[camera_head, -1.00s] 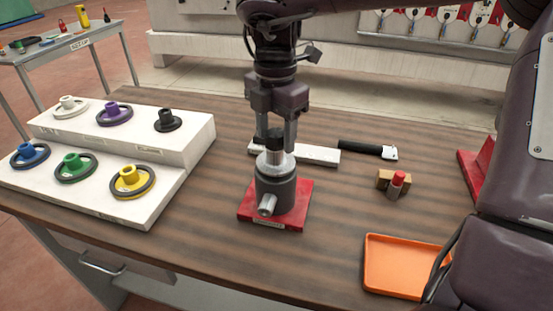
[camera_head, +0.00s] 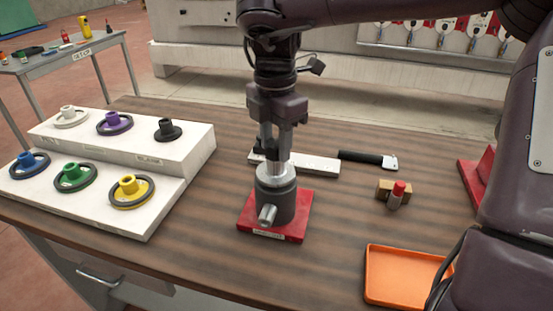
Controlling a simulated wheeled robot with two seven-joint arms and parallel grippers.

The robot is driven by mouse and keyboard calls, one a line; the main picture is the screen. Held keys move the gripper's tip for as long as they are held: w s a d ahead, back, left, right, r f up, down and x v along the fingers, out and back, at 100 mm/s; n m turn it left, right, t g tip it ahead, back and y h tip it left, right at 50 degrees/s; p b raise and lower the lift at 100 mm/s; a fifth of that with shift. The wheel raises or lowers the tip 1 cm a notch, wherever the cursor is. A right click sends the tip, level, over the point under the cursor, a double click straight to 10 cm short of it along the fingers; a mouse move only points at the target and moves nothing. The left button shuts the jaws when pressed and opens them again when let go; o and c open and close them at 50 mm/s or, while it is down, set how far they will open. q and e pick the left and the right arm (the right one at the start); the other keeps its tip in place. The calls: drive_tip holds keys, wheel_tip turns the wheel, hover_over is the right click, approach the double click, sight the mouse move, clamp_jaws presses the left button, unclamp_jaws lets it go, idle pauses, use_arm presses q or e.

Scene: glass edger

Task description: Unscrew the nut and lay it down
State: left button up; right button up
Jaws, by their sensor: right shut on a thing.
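My right gripper (camera_head: 275,153) points straight down over the spindle unit (camera_head: 275,200). This is a grey cylinder with a silver top and a short side stub, standing upright on a red base plate (camera_head: 298,225). The fingers are shut around the nut at the top of the spindle. The nut is mostly hidden between the dark fingertips, and I cannot tell how far up the thread it sits. An empty orange tray (camera_head: 392,300) lies at the front right of the table. My left gripper is not in view.
A white stepped rack (camera_head: 195,165) at the left holds several coloured hubs with dark rings. Behind the spindle lie a white bar (camera_head: 318,163) and a black-handled tool (camera_head: 362,157). A red-capped item (camera_head: 397,195) stands by a wooden block (camera_head: 383,188). Bare wood separates spindle and tray.

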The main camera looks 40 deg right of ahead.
drive_tip(key=shift+r+p, duration=0.15)
drive_tip(key=shift+p, duration=0.25)
drive_tip(key=shift+c, duration=0.2)
drive_tip(key=n+p, duration=0.8)
drive_tip(key=n, duration=0.3)
drive_tip(key=shift+r, duration=0.15)
drive_tip(key=shift+n+p, duration=0.5)
drive_tip(key=shift+n, duration=0.5)
drive_tip(key=n+p, duration=0.1)
drive_tip(key=n, duration=0.2)
drive_tip(key=n+p, duration=0.1)
drive_tip(key=n, duration=0.3)
drive_tip(key=shift+n+p, duration=0.3)
drive_tip(key=n, duration=0.2)
drive_tip(key=n+p, duration=0.1)
drive_tip(key=n, duration=0.1)
drive_tip(key=shift+f+n, duration=0.2)
drive_tip(key=shift+n, duration=1.3)
